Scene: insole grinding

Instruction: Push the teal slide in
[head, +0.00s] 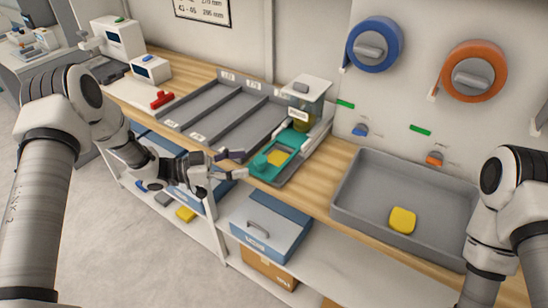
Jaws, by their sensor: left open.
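The slide sticks out from the hopper toward the front left. My left gripper (243,164) is open and empty, just left of the knob, with its fingers pointing at it. Contact with the knob cannot be told. My right arm is at the right edge; its gripper is out of view.
A grey divided tray (170,121) lies left of the hopper. A grey bin (350,212) with a yellow pad (402,220) is at the right. Blue (396,40) and orange (502,67) reels hang on the wall. A blue-lidded box (277,217) sits on the shelf below.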

